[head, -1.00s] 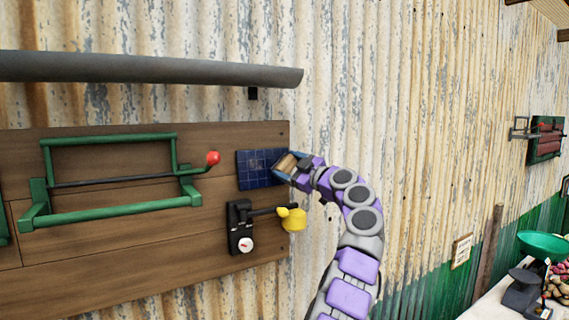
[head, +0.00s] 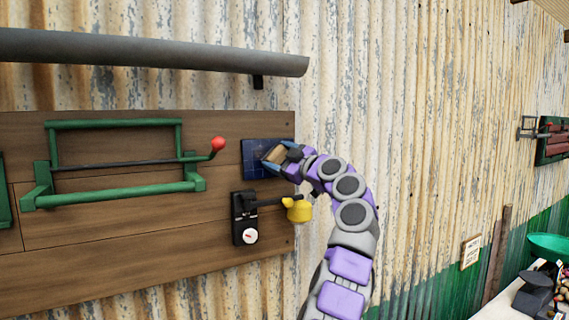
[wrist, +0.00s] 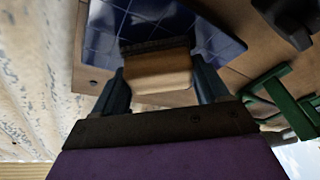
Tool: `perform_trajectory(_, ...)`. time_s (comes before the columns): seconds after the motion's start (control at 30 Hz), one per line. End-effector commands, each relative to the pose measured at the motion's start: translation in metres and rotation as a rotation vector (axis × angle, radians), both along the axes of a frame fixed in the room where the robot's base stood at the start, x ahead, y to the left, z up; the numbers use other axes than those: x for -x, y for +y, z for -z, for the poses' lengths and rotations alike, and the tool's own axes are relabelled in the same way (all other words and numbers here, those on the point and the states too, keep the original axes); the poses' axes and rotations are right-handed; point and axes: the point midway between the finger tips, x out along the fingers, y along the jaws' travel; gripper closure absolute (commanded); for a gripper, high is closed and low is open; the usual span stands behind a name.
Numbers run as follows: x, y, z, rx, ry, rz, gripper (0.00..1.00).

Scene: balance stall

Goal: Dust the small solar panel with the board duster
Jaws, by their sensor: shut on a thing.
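The small solar panel (head: 254,153) is a dark blue gridded square on the right end of the wooden board; it also shows in the wrist view (wrist: 108,22). My gripper (head: 270,161) is in front of the panel and covers its right part. In the wrist view my gripper (wrist: 160,85) is shut on the board duster (wrist: 158,72), a pale wooden block with a dark pad. The pad side faces the panel and appears to be at its surface; I cannot tell for sure whether it touches.
A black device (head: 243,218) with a dial and a yellow piece (head: 298,209) sits just below the panel. A green frame (head: 120,194) with a red knob (head: 218,143) is to the left. A grey pipe (head: 150,52) runs above.

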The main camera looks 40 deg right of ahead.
Motion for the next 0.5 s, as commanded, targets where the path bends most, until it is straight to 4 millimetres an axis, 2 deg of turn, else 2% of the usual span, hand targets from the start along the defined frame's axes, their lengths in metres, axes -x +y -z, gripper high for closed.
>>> perform_trajectory(0.2,-0.004,0.020,0.002,0.004,0.000,-0.004,0.50)
perform_trajectory(0.5,-0.005,0.027,0.000,0.002,-0.001,-0.002,0.50)
